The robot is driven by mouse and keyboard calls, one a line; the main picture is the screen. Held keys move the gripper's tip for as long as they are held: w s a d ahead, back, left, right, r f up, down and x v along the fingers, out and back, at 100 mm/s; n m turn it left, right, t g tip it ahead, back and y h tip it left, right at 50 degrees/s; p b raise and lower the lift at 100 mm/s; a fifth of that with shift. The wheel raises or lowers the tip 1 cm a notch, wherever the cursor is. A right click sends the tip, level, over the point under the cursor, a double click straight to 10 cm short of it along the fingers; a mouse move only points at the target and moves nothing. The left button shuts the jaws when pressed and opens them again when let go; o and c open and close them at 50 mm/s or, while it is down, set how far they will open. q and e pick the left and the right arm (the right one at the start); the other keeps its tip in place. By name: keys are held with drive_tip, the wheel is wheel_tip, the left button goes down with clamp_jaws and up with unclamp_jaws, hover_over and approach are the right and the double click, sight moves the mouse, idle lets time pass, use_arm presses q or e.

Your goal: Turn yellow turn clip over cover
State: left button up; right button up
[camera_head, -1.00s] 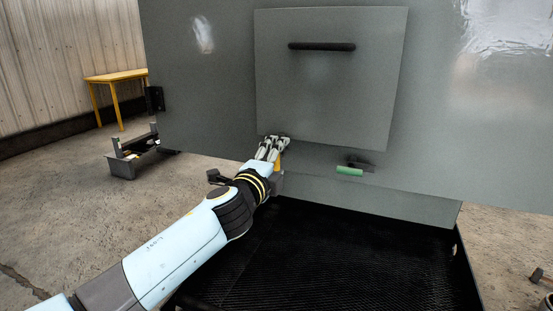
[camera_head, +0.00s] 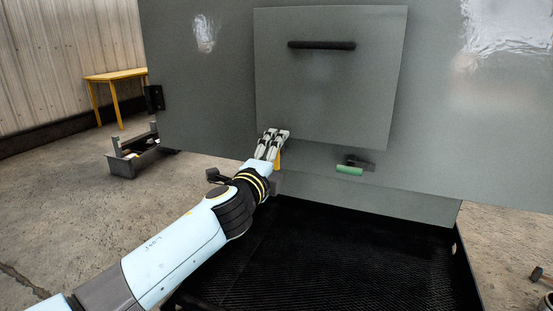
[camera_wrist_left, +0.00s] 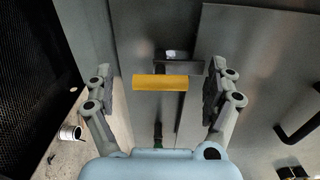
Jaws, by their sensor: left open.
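The yellow turn clip (camera_wrist_left: 160,82) lies between the two open fingers of my left gripper (camera_wrist_left: 157,90) in the left wrist view, with clear space to either side. In the head view the clip (camera_head: 278,160) is a small yellow piece mostly hidden by my left gripper (camera_head: 272,142), at the lower left corner of the cover. The cover (camera_head: 330,90) is a grey square plate with a black bar handle (camera_head: 321,45), standing against the large grey panel. A green clip (camera_head: 349,170) sits below the cover's lower right edge. My right gripper is out of view.
The grey enclosure panel (camera_head: 200,100) spans the middle. A black mesh platform (camera_head: 340,260) lies below it. A metal bin (camera_head: 138,160) and a yellow table (camera_head: 116,77) stand at the left. A hammer (camera_head: 543,275) lies at the far right.

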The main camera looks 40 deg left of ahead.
use_arm(q)
drive_tip(key=v, duration=1.1)
drive_tip(key=shift+s, duration=0.4)
drive_tip(key=shift+f, duration=0.1)
